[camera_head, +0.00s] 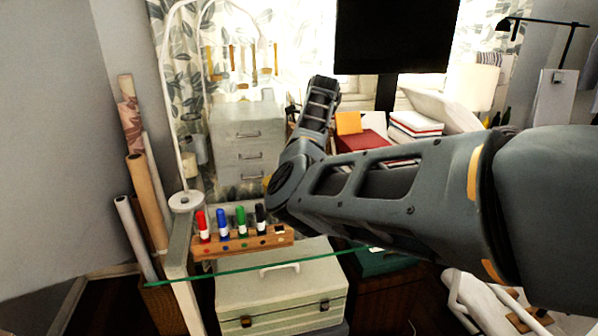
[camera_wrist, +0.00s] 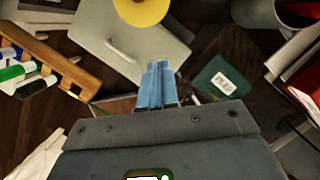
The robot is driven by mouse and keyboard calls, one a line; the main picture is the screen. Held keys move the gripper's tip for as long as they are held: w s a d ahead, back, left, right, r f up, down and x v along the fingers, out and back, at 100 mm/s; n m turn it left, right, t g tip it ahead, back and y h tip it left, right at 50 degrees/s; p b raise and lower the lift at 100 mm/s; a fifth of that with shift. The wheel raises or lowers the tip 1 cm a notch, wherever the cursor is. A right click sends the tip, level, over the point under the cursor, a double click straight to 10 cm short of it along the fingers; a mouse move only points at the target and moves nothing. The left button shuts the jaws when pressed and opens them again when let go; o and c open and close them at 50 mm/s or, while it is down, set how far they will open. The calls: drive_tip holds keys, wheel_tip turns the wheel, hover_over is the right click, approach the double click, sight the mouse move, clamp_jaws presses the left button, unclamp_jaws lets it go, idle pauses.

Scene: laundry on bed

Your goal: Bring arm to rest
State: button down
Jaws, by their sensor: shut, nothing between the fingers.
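My arm (camera_head: 400,185) reaches in from the right side of the head view to the middle. It bends at a joint near the marker rack, and a further link points up and away. In the wrist view the blue fingers of my gripper (camera_wrist: 157,84) are together with nothing between them. They are over the area of a pale case (camera_wrist: 150,45) and a dark wooden surface, apart from the marker rack. I cannot make out the fingers in the head view.
A wooden rack (camera_head: 240,244) with red, blue, green and black markers stands on a glass shelf (camera_head: 225,268), close left of my arm's bend. Grey drawers (camera_head: 246,135) stand behind. Stacked books (camera_head: 415,125) and a dark screen (camera_head: 395,35) are behind my arm. Rolls (camera_head: 148,190) lean left.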

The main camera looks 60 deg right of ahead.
drive_tip(key=v, duration=0.3)
drive_tip(key=shift+r, duration=0.15)
drive_tip(key=shift+r, duration=0.1)
